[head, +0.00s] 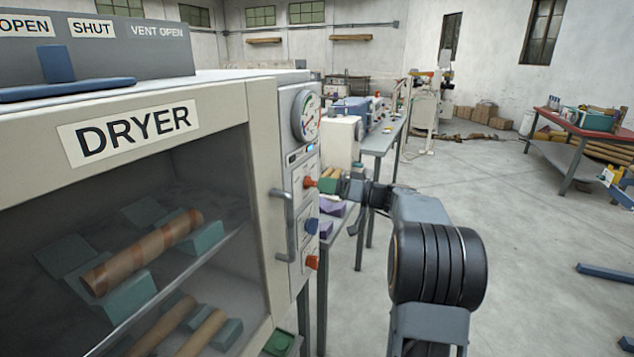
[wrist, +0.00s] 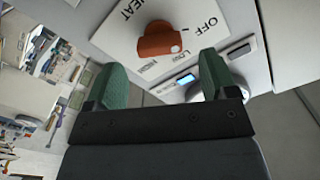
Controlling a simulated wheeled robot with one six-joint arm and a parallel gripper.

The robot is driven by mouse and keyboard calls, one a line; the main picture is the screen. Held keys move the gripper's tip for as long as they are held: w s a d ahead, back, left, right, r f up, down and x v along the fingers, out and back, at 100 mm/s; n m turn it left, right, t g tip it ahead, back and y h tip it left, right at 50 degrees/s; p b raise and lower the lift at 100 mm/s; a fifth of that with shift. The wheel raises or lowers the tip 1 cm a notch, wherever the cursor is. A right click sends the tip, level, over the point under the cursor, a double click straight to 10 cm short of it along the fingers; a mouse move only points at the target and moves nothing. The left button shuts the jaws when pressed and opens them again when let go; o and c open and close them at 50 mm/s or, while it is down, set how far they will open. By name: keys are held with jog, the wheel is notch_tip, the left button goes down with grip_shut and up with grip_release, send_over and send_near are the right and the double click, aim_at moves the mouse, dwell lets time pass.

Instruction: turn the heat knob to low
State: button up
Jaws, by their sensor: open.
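The orange heat knob (head: 309,182) sits on the dryer's side control panel, above a blue knob (head: 311,226) and another orange knob (head: 312,262). In the wrist view the heat knob (wrist: 157,41) stands on a white plate lettered HEAT, OFF and LOW, with smaller words too blurred to read. A pale mark shows on the knob's lower right; I cannot tell exactly which setting it points to. My gripper (head: 331,181) is open, its green-padded fingers (wrist: 159,61) spread on either side of a gap facing the knob. The knob appears just beyond the fingertips, not gripped.
The dryer door handle (head: 283,225) stands out left of the knobs. A round gauge (head: 306,115) is above them. A blue vent lever (head: 57,65) is on top of the dryer. A workbench (head: 380,138) stands behind my gripper; the floor at right is mostly open.

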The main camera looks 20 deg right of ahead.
aim_at(312, 183)
jog(key=shift+p+x, duration=0.3)
jog(key=shift+x, duration=1.7)
jog(key=shift+c, duration=0.2)
jog(key=c, duration=0.9)
